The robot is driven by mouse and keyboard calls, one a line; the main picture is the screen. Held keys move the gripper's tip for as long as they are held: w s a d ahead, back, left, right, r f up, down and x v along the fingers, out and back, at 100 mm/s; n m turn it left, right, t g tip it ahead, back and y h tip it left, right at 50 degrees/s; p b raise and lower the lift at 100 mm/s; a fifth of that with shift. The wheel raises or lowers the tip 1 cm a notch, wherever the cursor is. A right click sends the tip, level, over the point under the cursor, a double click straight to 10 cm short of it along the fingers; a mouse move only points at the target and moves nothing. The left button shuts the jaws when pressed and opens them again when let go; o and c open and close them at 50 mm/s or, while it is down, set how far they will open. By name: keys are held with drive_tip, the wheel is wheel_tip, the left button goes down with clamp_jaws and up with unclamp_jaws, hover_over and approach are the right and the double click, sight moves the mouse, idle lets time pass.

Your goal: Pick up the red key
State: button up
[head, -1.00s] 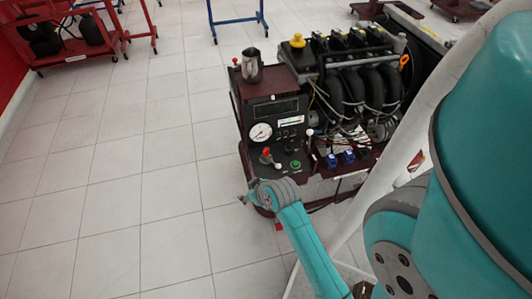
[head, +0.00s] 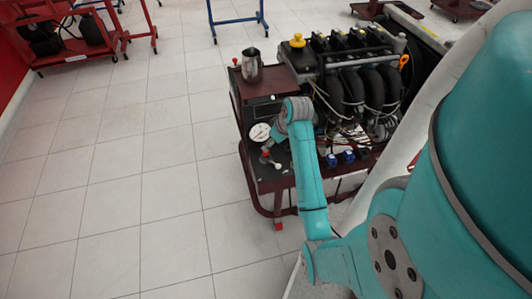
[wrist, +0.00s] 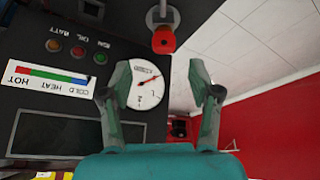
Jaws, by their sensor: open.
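In the wrist view the red key (wrist: 164,41) sits at the top centre on a grey metal mount at the panel's edge. My gripper (wrist: 160,72) is open and empty, its two fingers spread below the key in the picture. The key lies beyond the fingertips, in line with the gap between them, and does not appear touched. In the head view my wrist hangs over the control panel (head: 262,182) of the engine trainer and hides part of it. My fingers are too small there to make out clearly.
A round white gauge (wrist: 146,87) and a colored temperature strip (wrist: 48,79) are on the panel. A metal pitcher (head: 252,66) stands on the trainer top beside the engine (head: 355,85). Tiled floor (head: 120,190) is clear to the left.

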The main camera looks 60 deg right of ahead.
drive_tip(key=shift+a+x, duration=0.15)
drive_tip(key=shift+x, duration=1.55)
drive_tip(key=shift+a+x, duration=0.1)
drive_tip(key=shift+x, duration=1.6)
drive_tip(key=c, duration=1.1)
